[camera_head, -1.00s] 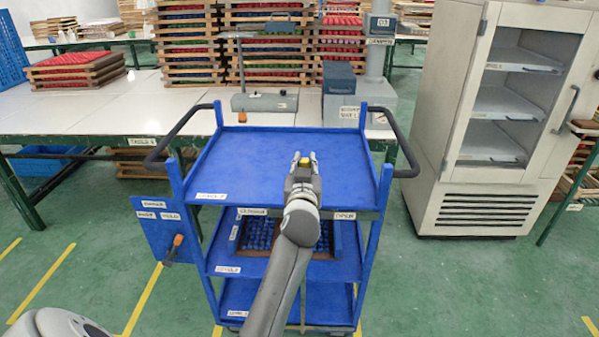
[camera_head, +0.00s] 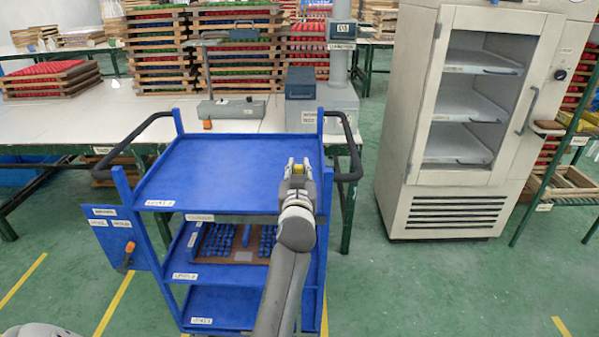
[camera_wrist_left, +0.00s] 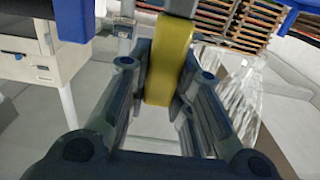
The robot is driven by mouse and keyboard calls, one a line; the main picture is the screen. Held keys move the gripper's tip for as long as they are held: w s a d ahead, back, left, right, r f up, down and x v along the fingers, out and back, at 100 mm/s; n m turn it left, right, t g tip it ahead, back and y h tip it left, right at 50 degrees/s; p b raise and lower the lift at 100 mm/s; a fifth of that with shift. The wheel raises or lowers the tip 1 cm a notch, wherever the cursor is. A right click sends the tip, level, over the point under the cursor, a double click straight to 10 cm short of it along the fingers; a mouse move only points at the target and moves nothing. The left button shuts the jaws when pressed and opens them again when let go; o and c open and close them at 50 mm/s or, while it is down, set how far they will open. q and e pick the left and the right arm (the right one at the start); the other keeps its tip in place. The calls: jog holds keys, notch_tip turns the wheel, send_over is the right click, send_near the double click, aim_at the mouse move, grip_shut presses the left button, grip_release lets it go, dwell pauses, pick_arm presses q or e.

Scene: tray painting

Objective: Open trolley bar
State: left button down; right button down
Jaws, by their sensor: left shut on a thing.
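The blue trolley (camera_head: 230,165) stands in front of me, with an empty top shelf. A grey rail (camera_head: 235,218) with a label runs under its front top edge. My left gripper (camera_head: 298,168) is at the trolley's right front, close to the right post. It is shut on a yellow grip piece, which shows between the fingers in the left wrist view (camera_wrist_left: 168,65) and meets a grey part (camera_wrist_left: 182,8). My forearm hides the bar below the grip in the head view. My right gripper is not in view.
A brown tray of blue pieces (camera_head: 240,256) lies on the middle shelf. A side panel (camera_head: 110,235) holds an orange-handled tool (camera_head: 127,257). A white table (camera_head: 60,120) stands behind, and a white cabinet (camera_head: 455,215) at the right. Green floor lies between trolley and cabinet.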

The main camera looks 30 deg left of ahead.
pick_arm(q)
jog(key=c, duration=1.3)
grip_release()
notch_tip(320, 180, up, 10)
jog(key=shift+r, duration=0.1)
